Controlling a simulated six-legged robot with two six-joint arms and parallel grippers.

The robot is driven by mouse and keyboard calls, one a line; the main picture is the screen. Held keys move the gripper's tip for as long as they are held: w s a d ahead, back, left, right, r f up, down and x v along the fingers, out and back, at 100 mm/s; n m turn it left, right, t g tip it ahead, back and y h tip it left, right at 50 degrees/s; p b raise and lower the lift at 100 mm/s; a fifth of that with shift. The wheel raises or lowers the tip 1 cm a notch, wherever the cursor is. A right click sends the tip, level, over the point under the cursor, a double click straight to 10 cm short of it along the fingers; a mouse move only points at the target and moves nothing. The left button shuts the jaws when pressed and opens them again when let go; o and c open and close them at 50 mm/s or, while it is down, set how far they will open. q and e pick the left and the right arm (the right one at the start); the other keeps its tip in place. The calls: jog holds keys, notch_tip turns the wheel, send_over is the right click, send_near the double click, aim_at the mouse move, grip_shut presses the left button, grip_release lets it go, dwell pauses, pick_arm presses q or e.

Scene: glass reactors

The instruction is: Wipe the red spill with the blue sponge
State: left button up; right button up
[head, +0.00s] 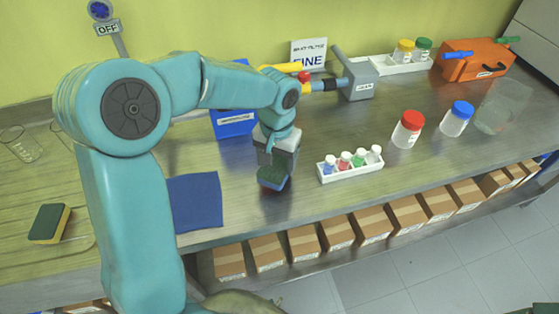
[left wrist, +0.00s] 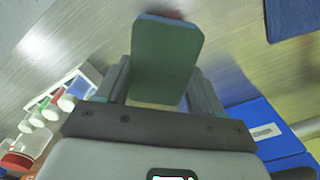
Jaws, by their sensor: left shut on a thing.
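My left gripper (head: 274,163) is shut on a sponge (head: 272,178) with a dark green face and a blue edge, held at or just above the metal bench; contact cannot be told. In the left wrist view the sponge's green face (left wrist: 167,55) sticks out between the fingers of the left gripper (left wrist: 160,90). A second sponge (head: 48,223), green on top with a yellow body, lies at the far left. My right gripper is not in view.
A dark blue cloth (head: 196,201) lies left of the held sponge. A white rack (head: 350,172) of small capped bottles stands to its right, a blue box (head: 234,124) behind. Red-capped (head: 406,131) and blue-capped (head: 456,119) jars stand further right. Cardboard boxes (head: 335,233) line the shelf below.

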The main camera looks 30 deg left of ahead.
aim_at(278, 163)
pick_arm(q)
jog(key=shift+w+d+r+p, duration=0.1)
jog(key=shift+w+r+p, duration=0.05)
jog(key=shift+r+p, duration=0.3)
jog(key=shift+w+r+p, duration=0.15)
jog(key=shift+r+p, duration=0.05)
jog(key=shift+r, duration=0.3)
jog(key=shift+s+r+p, duration=0.25)
jog(key=shift+r+p, duration=0.6)
jog(key=shift+r, duration=0.6)
jog(key=shift+w+p, duration=0.2)
jog(key=shift+p, duration=0.1)
jog(key=shift+s, duration=0.15)
